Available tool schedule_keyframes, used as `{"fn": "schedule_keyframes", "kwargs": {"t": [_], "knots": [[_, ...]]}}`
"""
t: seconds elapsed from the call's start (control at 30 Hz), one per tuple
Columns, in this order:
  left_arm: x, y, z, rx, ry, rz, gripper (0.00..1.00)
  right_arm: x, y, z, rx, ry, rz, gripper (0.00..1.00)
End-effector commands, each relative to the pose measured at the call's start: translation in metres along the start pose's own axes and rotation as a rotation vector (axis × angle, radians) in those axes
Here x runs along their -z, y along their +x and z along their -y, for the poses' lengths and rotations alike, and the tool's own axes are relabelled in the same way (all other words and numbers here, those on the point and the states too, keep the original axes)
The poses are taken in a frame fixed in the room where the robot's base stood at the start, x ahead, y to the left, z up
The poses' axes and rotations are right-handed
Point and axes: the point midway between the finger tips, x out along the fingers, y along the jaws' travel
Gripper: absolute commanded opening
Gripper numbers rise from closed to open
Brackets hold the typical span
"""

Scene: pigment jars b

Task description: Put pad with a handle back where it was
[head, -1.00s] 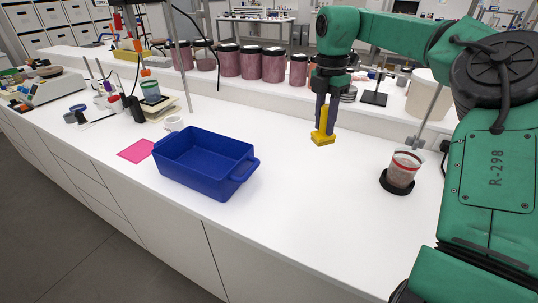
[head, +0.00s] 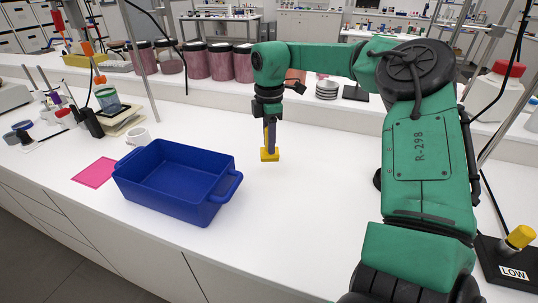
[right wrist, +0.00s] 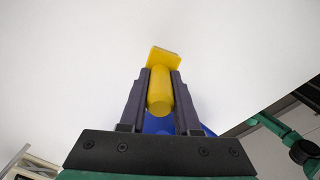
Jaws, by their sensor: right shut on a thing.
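The pad with a handle is yellow (head: 269,155), with a flat square pad at the bottom and a round handle. In the head view it hangs below my right gripper (head: 269,140), over the bare white bench, right of the blue bin. In the right wrist view my right gripper (right wrist: 158,95) is shut on the handle of the yellow pad (right wrist: 160,58), which points away from the fingers. The head view suggests that the pad is close above the bench, but I cannot tell if it touches. My left gripper is not in view.
A blue bin (head: 165,205) stands on the bench left of the pad. Pink jars (head: 220,62) line the back shelf. The middle bench is clear.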

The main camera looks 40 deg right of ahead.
Motion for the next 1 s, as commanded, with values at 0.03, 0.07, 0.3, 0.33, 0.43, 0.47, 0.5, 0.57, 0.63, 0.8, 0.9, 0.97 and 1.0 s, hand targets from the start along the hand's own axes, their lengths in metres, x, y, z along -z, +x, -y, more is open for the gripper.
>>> {"fn": "schedule_keyframes", "kwargs": {"t": [0.03, 0.07, 0.3, 0.33, 0.43, 0.47, 0.5, 0.57, 0.63, 0.8, 0.9, 0.97, 1.0], "knots": [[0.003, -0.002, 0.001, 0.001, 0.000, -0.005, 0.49, 0.000, 0.004, 0.000, 0.000, -0.001, 0.000, 0.00], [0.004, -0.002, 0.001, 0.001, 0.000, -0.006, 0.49, 0.000, 0.008, 0.000, 0.001, -0.001, 0.000, 0.00], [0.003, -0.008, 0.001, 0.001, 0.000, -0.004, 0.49, 0.000, 0.048, 0.000, 0.000, -0.001, -0.001, 0.00], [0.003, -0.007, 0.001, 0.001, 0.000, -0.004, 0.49, 0.000, 0.049, 0.000, -0.001, -0.001, -0.001, 0.00], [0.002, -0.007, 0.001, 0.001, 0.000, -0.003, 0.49, 0.000, 0.049, 0.000, -0.002, -0.001, 0.000, 0.00], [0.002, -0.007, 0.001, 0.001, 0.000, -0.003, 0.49, 0.000, 0.049, 0.000, -0.002, -0.001, 0.000, 0.00], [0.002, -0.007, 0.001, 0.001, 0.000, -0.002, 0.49, 0.000, 0.049, 0.000, -0.002, -0.001, 0.000, 0.00], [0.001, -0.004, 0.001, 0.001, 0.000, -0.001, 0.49, 0.000, 0.051, 0.000, -0.002, -0.001, 0.000, 0.00], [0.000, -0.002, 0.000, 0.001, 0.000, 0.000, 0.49, 0.000, 0.054, 0.000, -0.002, -0.001, 0.000, 0.00], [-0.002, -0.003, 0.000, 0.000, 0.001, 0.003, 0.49, 0.000, 0.052, 0.000, -0.001, -0.001, 0.000, 0.61], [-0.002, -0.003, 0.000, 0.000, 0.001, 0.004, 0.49, 0.000, 0.052, 0.000, -0.001, -0.001, 0.000, 0.61], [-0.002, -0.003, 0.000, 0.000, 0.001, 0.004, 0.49, 0.000, 0.052, 0.000, -0.001, -0.001, 0.000, 0.61], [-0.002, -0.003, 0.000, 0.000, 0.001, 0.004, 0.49, 0.000, 0.052, 0.000, -0.001, -0.001, 0.000, 0.61]]}}
